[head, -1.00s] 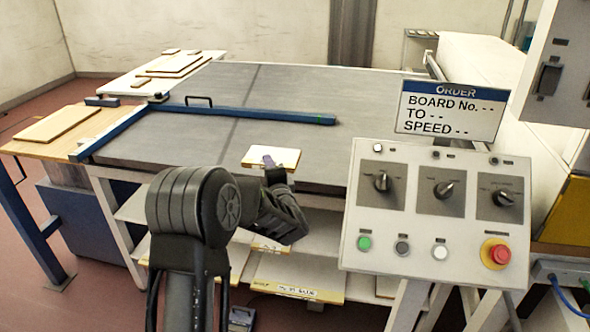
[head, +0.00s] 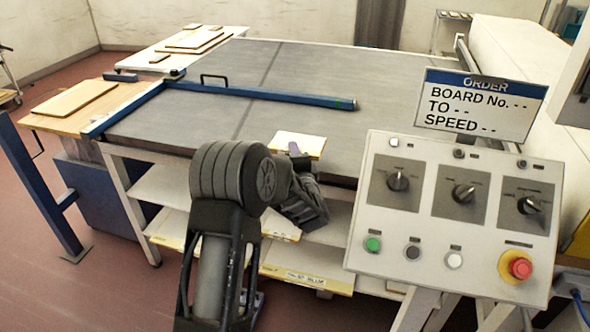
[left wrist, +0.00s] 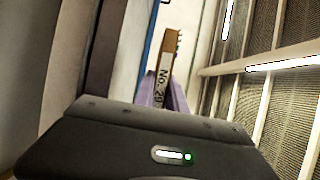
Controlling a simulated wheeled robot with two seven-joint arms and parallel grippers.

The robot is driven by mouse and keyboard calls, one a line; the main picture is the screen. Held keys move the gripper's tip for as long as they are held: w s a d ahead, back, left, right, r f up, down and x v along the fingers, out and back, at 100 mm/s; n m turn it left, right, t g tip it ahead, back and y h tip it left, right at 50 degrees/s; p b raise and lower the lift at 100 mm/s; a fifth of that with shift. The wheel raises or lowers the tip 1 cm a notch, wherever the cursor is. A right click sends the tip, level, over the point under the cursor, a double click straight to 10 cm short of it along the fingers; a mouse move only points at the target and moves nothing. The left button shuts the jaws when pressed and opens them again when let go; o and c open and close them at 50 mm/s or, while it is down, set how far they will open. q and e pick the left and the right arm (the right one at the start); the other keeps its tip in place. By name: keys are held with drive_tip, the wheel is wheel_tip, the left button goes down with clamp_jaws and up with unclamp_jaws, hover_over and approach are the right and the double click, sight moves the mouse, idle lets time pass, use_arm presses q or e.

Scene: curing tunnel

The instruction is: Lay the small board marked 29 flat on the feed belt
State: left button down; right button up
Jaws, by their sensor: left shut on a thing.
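The small board (head: 302,144) is pale on its upper face and appears roughly level at the front edge of the grey feed belt (head: 310,75). My left gripper (head: 292,150) is shut on its near side. In the left wrist view the board (left wrist: 167,62) shows its brown edge with a label reading No. 29, between the purple fingers (left wrist: 165,92). I cannot tell whether the board touches the belt or hangs just above it. My right gripper is not in view.
A blue bar (head: 250,95) with a black handle crosses the belt. Shelves under the belt hold labelled boards (head: 305,276). The control panel (head: 455,215) and the order sign (head: 480,105) stand at right. Side tables with boards (head: 78,98) stand at left.

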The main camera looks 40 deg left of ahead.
use_arm(q)
drive_tip(key=shift+f, duration=1.2)
drive_tip(key=shift+f, duration=1.9)
drive_tip(key=shift+f, duration=0.2)
drive_tip(key=c, duration=1.4)
unclamp_jaws()
drive_tip(key=shift+o, duration=0.2)
drive_tip(key=shift+r, duration=0.15)
